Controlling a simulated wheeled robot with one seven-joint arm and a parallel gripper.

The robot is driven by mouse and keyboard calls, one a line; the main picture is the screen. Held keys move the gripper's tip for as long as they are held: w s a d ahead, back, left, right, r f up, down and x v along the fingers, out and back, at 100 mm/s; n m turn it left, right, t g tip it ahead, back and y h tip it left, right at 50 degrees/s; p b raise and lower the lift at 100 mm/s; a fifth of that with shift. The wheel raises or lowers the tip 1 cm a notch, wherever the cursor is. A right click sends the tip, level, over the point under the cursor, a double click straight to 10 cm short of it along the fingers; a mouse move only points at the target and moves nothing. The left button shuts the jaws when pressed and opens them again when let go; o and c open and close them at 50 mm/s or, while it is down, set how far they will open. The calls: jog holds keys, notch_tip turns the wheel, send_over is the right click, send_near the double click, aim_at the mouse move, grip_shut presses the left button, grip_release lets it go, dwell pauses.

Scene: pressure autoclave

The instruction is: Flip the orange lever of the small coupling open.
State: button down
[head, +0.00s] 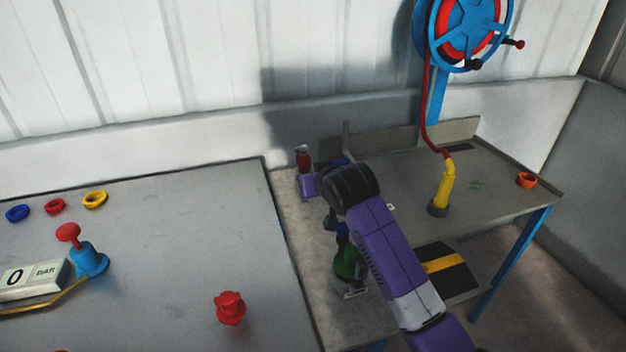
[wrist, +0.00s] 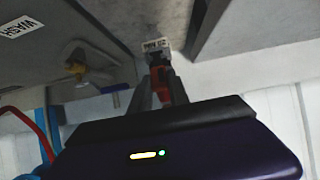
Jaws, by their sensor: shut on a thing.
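The orange lever (wrist: 160,78) shows red-orange in the wrist view, between the two fingers of my gripper (wrist: 159,92). The fingers are closed on its sides. A small white label (wrist: 157,46) sits just beyond the lever; its text is too blurred to read surely. The coupling's body is mostly hidden behind the lever and fingers. In the head view, a small red piece (head: 304,159) shows at the far left of the grey table, just above my purple hand. My arm covers much of that area.
A yellow fitting (wrist: 97,76) is left of the lever in the wrist view, near a WASH label (wrist: 20,27). A green-and-dark item (head: 347,263) stands beside my arm.

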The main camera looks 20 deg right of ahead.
jog(key=c, duration=1.2)
grip_release()
jog(key=shift+c, duration=0.2)
jog(key=shift+r, duration=0.1)
notch_tip(320, 180, up, 20)
jog(key=shift+p, duration=0.3)
